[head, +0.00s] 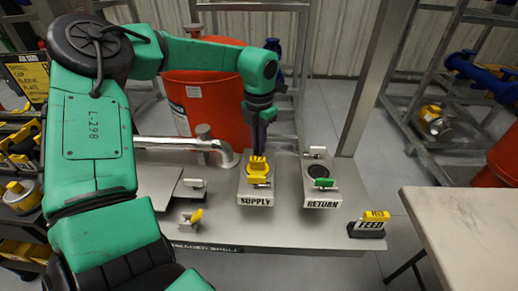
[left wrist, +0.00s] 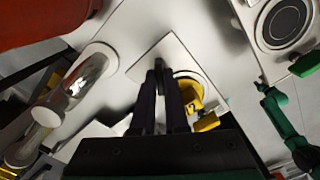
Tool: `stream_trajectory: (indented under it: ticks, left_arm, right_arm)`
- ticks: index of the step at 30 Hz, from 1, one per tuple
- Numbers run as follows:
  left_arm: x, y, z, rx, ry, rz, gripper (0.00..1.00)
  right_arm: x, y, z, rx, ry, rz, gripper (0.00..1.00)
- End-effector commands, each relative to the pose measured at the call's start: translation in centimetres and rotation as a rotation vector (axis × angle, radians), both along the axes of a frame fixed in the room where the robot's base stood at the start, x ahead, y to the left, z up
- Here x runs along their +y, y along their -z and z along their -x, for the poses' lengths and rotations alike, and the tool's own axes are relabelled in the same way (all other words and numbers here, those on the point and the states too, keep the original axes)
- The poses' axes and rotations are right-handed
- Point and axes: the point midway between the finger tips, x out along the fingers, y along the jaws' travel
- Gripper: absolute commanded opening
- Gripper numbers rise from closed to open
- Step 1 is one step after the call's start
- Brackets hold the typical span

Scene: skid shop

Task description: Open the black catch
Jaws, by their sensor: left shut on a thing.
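My left gripper (head: 259,148) reaches down from above to the back of the block marked SUPPLY (head: 256,199). Its dark fingers are shut on a small dark piece, which looks like the black catch (left wrist: 160,63); in the left wrist view the fingers (left wrist: 160,78) hide most of it. A yellow fitting (head: 257,168) sits on the same block, just in front of the fingers; it also shows right of them in the left wrist view (left wrist: 194,95). How far the catch is turned cannot be told. My right gripper is not seen.
The RETURN block (head: 320,204) with a green catch (head: 323,183) stands to the right. A yellow FEED piece (head: 375,217) is at the bench's right end. A silver pipe (head: 180,146) and small clamps (head: 191,218) lie left. A red drum (head: 205,105) stands behind.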

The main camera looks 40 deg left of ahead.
Motion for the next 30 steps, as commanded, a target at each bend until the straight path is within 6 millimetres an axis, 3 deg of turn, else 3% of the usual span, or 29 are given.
stream_trajectory:
  ticks: [5,13,18,26,30]
  left_arm:
    - [0.0,0.07,0.0,0.0,0.251,0.001,0.0]
    - [-0.01,0.04,0.01,0.001,0.293,0.001,0.0]
    - [0.01,0.07,0.01,0.001,0.543,0.0,0.0]
    - [0.01,0.04,0.01,0.001,0.581,0.0,0.0]
    - [-0.01,0.04,0.01,0.0,0.779,0.002,0.0]
  right_arm:
    - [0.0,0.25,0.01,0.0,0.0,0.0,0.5]
    - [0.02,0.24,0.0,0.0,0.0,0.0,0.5]
    - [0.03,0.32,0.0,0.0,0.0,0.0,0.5]
    - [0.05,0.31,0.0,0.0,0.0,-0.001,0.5]
    - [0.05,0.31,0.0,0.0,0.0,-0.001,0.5]
